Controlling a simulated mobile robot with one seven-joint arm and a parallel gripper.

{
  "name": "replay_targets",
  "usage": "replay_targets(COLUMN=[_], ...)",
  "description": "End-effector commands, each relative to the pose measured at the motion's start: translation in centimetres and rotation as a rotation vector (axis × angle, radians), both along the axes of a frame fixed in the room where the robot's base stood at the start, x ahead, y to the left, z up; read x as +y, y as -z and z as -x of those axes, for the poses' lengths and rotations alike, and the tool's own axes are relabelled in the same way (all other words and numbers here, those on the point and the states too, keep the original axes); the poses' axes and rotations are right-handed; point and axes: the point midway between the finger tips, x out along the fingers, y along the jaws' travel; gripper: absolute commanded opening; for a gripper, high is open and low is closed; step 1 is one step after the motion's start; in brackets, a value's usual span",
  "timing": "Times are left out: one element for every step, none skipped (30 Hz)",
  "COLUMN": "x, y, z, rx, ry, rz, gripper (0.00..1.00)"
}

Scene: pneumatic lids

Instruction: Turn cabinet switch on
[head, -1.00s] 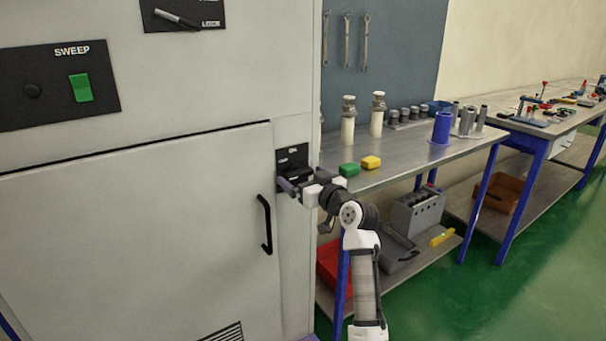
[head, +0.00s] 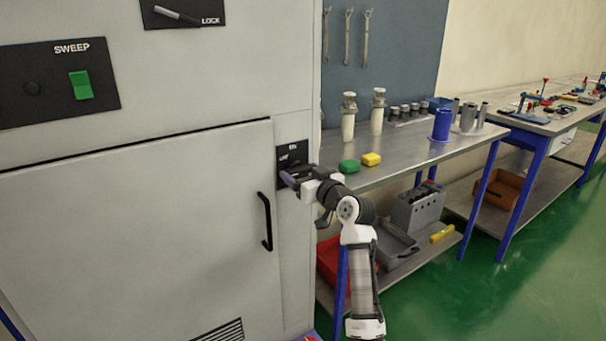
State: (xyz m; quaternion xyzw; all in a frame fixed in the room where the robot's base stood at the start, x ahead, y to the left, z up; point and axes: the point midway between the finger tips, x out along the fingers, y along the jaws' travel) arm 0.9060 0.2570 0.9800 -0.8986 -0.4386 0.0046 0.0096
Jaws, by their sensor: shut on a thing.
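The tall grey cabinet (head: 130,240) fills the left side of the head view. A small black switch panel (head: 291,154) with a white label sits on its right front strip, beside the door. My gripper (head: 287,179) is at the lower part of this panel, shut on the switch there. The fingers and wrist hide most of the switch, so its position cannot be read. Higher on the cabinet is a black SWEEP panel (head: 40,90) with a green rocker switch (head: 81,86). A LOCK panel (head: 207,9) with a grey lever (head: 176,15) is at the top.
The cabinet door has a black handle (head: 266,222) just left of my gripper. A workbench (head: 440,158) stands close on the right, with a green block (head: 349,166), a yellow block (head: 371,159) and bottles. Its lower shelf holds bins. Green floor is open at the right.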

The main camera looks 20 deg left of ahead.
Motion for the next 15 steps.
replay_targets(x=[0.03, 0.03, 0.03, 0.01, 0.0, 0.01, 0.05, 0.08, 0.07, 0.04, 0.03, 0.06, 0.06, 0.06, 0.06], y=[-0.03, -0.03, -0.05, -0.06, -0.07, -0.07, -0.07, -0.08, -0.11, -0.14, -0.16, -0.17, -0.17, -0.17, -0.15], z=[0.02, 0.02, 0.02, 0.01, 0.01, 0.01, 0.03, 0.04, 0.03, 0.02, 0.02, 0.03, 0.03, 0.03, 0.03], rx=[0.012, 0.021, 0.035, 0.046, 0.058, 0.079, 0.095, 0.113, 0.138, 0.157, 0.178, 0.206, 0.228, 0.251, 0.282], ry=[-0.001, -0.001, -0.001, 0.0, 0.0, 0.0, -0.001, -0.001, -0.001, -0.001, -0.001, -0.001, -0.001, -0.001, -0.001], rz=[-0.008, -0.015, -0.026, -0.035, -0.046, -0.062, -0.073, -0.087, -0.106, -0.121, -0.138, -0.16, -0.177, -0.193, -0.217], gripper=[0.54, 0.54, 0.54, 0.54, 0.54, 0.54, 0.54, 0.54, 0.54, 0.54, 0.54, 0.54, 0.54, 0.54, 0.54])
